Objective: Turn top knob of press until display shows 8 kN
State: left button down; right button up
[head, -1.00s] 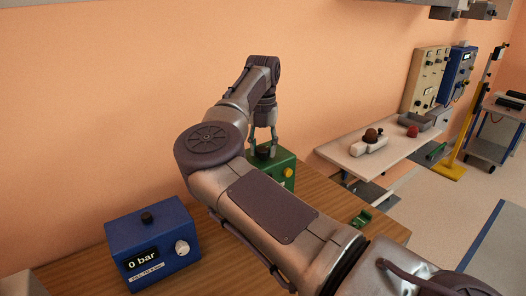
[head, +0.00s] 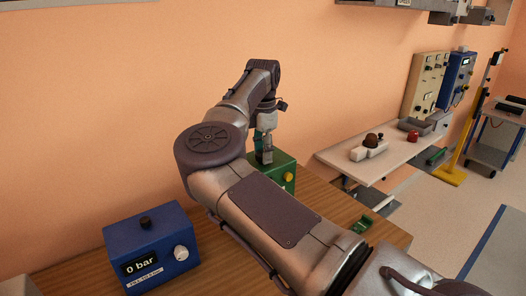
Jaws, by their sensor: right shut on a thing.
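A green box (head: 285,172), which appears to be the press, stands on the wooden bench beyond my right arm. A yellow button (head: 289,177) shows on its front. My right gripper (head: 264,158) points down at the box's top and is shut on the top knob, which its fingers mostly hide. My right forearm covers much of the box's front, so no kN display can be seen. My left gripper is not in view.
A blue box (head: 150,243) reading "0 bar", with a black top knob (head: 146,222) and a white front knob (head: 181,253), stands at left. A small green object (head: 362,224) lies near the bench's right edge. A white table (head: 350,168) stands beyond.

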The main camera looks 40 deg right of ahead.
jog(key=shift+r+m, duration=0.1)
jog(key=shift+m, duration=1.8)
jog(key=o, duration=1.1)
jog(key=shift+o, duration=0.2)
notch_tip(320, 180, up, 12)
